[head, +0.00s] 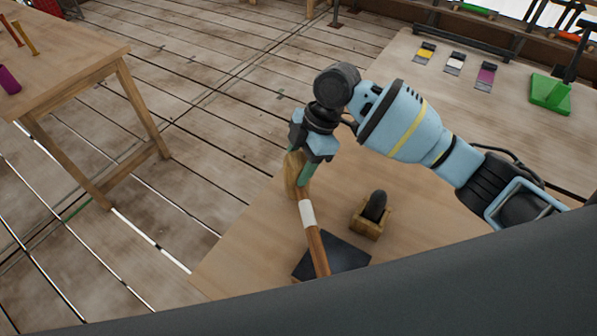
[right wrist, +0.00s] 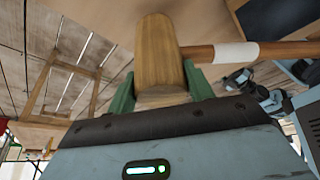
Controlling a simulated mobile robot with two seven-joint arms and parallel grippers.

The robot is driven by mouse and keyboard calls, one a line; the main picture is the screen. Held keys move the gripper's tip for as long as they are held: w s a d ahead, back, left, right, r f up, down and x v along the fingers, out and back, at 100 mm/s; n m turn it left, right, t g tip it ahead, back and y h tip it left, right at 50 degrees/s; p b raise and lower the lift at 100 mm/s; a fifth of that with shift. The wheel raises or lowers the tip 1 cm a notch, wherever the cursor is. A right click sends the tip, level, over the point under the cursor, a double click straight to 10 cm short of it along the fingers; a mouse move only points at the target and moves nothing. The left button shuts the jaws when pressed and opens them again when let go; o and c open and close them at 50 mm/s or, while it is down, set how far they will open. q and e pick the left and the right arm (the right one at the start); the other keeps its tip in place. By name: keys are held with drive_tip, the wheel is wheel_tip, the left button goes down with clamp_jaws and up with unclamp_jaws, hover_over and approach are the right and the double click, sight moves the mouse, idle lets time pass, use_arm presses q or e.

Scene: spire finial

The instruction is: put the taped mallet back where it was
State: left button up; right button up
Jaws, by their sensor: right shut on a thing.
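The taped mallet has a wooden head (head: 293,174) and a brown handle with a white tape band (head: 307,213). My right gripper (head: 308,165) is shut on the mallet's head, near the left edge of the wooden table (head: 225,262). In the right wrist view, the head (right wrist: 157,52) stands between the green fingers (right wrist: 160,88) and the handle with its white band (right wrist: 236,54) runs right. In the head view, the handle slants down over a dark flat square (head: 345,256). I cannot tell whether the mallet touches the table. My left gripper is not in view.
A small wooden block holding a dark rounded piece (head: 374,207) stands right of the handle. Yellow, white and purple-marked pieces (head: 455,62) and a green stand (head: 550,92) are farther back. Another wooden table (head: 70,55) stands at the left, across open plank floor.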

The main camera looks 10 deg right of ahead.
drive_tip(key=shift+f, duration=1.7)
drive_tip(key=shift+f, duration=0.15)
drive_tip(key=o, duration=1.1)
drive_tip(key=v, duration=1.2)
drive_tip(key=shift+s, duration=0.1)
